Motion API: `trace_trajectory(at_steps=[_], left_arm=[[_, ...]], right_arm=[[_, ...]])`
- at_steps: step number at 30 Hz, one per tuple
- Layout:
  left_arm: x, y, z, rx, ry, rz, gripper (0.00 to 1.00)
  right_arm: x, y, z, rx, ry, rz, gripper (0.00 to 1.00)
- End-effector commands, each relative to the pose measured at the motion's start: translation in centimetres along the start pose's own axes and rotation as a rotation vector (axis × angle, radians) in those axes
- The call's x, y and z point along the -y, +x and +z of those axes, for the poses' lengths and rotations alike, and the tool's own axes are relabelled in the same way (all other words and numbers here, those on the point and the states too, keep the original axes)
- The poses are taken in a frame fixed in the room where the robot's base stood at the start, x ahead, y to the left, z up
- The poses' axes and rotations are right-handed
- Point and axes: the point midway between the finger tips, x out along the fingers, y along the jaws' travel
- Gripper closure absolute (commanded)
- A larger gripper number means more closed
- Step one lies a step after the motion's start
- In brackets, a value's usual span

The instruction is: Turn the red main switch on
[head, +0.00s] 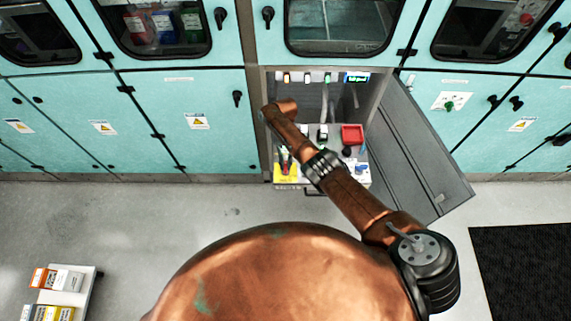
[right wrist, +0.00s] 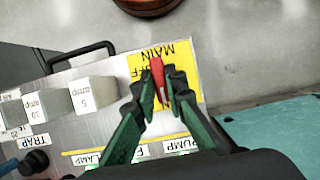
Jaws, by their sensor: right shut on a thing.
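The red main switch handle (right wrist: 157,72) stands on a yellow plate (right wrist: 193,58) marked MAIN, which reads upside down in the right wrist view. Part of an OFF label shows beside the handle. My right gripper (right wrist: 161,84) has its green-and-black fingers on both sides of the handle and is shut on it. The fingers hide the handle's lower part and some of the plate. In the head view my right arm reaches into the open cabinet, with the gripper (head: 285,158) over the yellow plate (head: 283,179) at the panel's front left. My left gripper is out of view.
The panel also carries white amp blocks (right wrist: 93,95), a black bracket handle (right wrist: 82,55) and a red box (head: 352,134). The grey cabinet door (head: 415,150) stands open on the right. Teal cabinets line the wall. A white cart (head: 85,290) stands lower left.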

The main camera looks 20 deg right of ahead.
Motion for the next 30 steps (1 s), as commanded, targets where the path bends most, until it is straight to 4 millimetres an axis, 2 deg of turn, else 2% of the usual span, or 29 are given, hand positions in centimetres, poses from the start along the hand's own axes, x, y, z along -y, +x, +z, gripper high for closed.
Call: trace_trajectory(at_steps=[12,13,20,30], left_arm=[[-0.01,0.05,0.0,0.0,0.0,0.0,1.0],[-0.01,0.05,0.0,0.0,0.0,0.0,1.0],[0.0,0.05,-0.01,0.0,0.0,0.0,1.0],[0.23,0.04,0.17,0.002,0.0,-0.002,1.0]], right_arm=[[0.12,-0.08,-0.11,-0.005,-0.009,0.001,1.0],[0.12,-0.08,-0.11,-0.005,-0.009,0.001,0.88],[0.09,-0.06,-0.06,-0.003,-0.008,0.001,0.72],[0.07,-0.32,-0.05,-0.002,-0.007,0.001,0.71]])
